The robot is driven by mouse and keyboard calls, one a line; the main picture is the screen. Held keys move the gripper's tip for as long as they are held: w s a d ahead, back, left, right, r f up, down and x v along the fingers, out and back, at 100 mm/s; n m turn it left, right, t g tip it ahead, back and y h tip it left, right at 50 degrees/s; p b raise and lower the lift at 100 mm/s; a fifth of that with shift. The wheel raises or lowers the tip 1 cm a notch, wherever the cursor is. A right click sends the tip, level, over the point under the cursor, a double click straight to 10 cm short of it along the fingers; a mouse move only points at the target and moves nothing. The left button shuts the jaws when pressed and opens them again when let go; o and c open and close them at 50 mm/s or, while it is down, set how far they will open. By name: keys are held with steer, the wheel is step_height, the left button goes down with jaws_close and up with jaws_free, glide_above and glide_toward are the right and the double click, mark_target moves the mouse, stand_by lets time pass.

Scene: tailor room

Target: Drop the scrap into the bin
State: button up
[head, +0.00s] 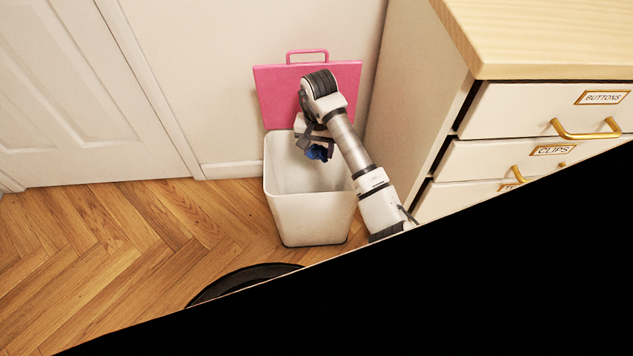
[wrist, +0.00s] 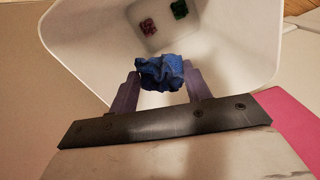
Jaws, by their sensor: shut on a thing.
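The scrap (wrist: 160,72) is a crumpled dark blue piece of cloth, held between the fingertips of my gripper (wrist: 158,84). In the head view the blue scrap (head: 317,153) shows just below my gripper (head: 312,148), over the bin's opening. The bin (head: 310,218) is white and square, upright on the floor, with its pink lid (head: 280,95) raised at the back. In the wrist view the bin's inner wall (wrist: 235,45) surrounds the scrap, and the bottom lies beyond it. My gripper points down at the bin and is shut on the scrap.
A dark red crumpled piece (wrist: 147,27) and a green one (wrist: 179,9) lie inside the bin. A drawer cabinet (head: 405,90) stands close on the right. A white door (head: 75,90) is at left. The wooden floor (head: 130,235) left of the bin is clear.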

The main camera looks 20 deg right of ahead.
steer(key=shift+f, duration=0.15)
steer(key=o, duration=1)
step_height(320, 180, up, 14)
steer(key=shift+f+p, duration=0.1)
steer(key=shift+p, duration=0.95)
